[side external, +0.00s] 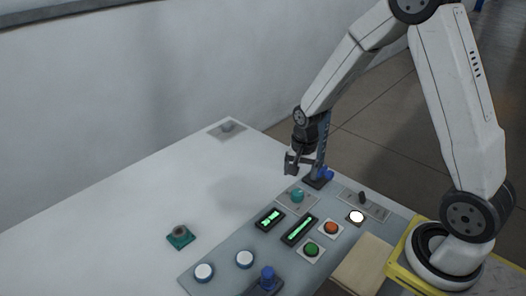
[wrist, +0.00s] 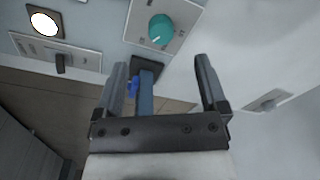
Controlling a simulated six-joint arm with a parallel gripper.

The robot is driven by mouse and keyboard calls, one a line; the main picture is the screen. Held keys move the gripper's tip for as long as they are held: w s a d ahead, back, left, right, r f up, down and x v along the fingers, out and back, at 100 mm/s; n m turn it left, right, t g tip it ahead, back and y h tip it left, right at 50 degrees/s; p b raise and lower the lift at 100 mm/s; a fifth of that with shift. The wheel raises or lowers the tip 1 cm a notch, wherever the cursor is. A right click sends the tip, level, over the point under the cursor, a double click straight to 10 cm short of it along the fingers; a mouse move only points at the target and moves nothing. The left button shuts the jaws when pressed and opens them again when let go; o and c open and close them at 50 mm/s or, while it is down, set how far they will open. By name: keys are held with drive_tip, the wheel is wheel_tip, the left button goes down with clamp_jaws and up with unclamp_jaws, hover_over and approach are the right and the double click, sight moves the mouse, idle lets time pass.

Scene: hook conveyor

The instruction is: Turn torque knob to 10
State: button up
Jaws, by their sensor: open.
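A round teal knob (side external: 298,195) sits on a light plate on the grey control panel (side external: 228,268). In the wrist view the teal knob (wrist: 161,29) is at the top, beyond the fingertips, with a pale pointer mark on its face. The scale markings on its plate are too small to read. I cannot tell from any label whether it is the torque knob. My gripper (side external: 291,168) hangs above the panel's far end, above and apart from the knob. In the wrist view my gripper (wrist: 161,62) has its two fingers spread wide with nothing held between them.
A blue-grey post (side external: 322,150) with a blue knob stands close behind my gripper. A black switch (side external: 362,197), a lit white button (side external: 357,217), orange and green buttons, and two green displays (side external: 299,229) are nearby. A green block (side external: 180,236) lies on the otherwise mostly clear white table.

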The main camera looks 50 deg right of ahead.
sight(298, 192)
drive_tip(key=d+f+m, duration=0.1)
drive_tip(key=w+d+f+m, duration=0.1)
drive_tip(key=shift+w+f+m, duration=0.25)
drive_tip(key=shift+m, duration=0.15)
drive_tip(key=shift+f, duration=3.85)
clamp_jaws()
